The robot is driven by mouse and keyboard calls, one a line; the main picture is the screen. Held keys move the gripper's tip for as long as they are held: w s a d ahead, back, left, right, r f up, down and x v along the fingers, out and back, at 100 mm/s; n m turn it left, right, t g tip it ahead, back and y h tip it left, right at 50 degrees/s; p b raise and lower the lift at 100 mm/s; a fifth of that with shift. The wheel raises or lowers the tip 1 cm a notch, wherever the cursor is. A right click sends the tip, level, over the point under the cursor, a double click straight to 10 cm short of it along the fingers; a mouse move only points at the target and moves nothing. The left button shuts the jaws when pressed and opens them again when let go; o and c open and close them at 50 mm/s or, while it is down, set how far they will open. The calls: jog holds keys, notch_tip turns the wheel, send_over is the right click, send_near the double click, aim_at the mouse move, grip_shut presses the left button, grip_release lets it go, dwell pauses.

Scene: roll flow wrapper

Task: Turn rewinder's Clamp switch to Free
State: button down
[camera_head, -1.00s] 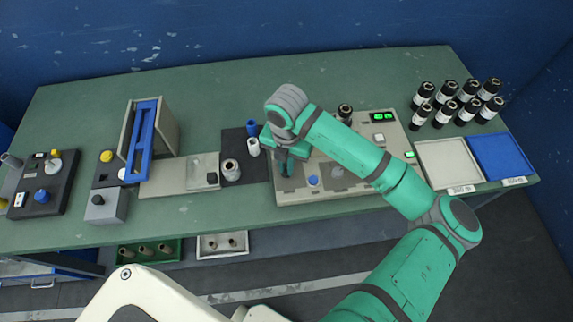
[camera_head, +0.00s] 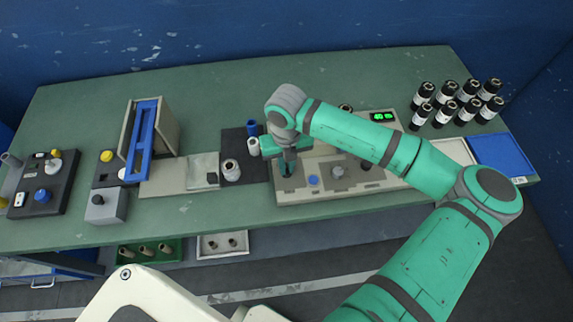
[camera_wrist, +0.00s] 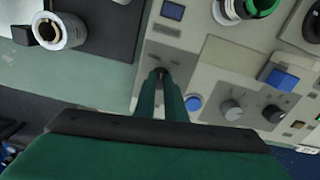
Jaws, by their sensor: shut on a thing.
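The rewinder (camera_head: 320,186) is a beige panel machine on the green table, right of centre in the head view. My gripper (camera_head: 287,172) points down over the left end of its front panel. In the wrist view the green fingers of my gripper (camera_wrist: 160,74) are together around a small dark switch knob (camera_wrist: 157,73) at the panel's left, mostly hidden by the fingertips. The labels beside it are too small to read, so I cannot tell its setting.
Close to my gripper are a blue button (camera_wrist: 193,103) and grey knobs (camera_wrist: 231,110) on the same panel. A white-and-dark roll (camera_head: 231,169) stands left of the machine. Several black rolls (camera_head: 443,112) stand at the back right, by a blue tray (camera_head: 502,156).

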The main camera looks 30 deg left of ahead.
jog(key=shift+a+n, duration=0.1)
jog(key=shift+n, duration=2.2)
jog(key=shift+r, duration=0.1)
jog(key=c, duration=1.8)
grip_release()
notch_tip(320, 180, up, 11)
jog(key=shift+f, duration=0.15)
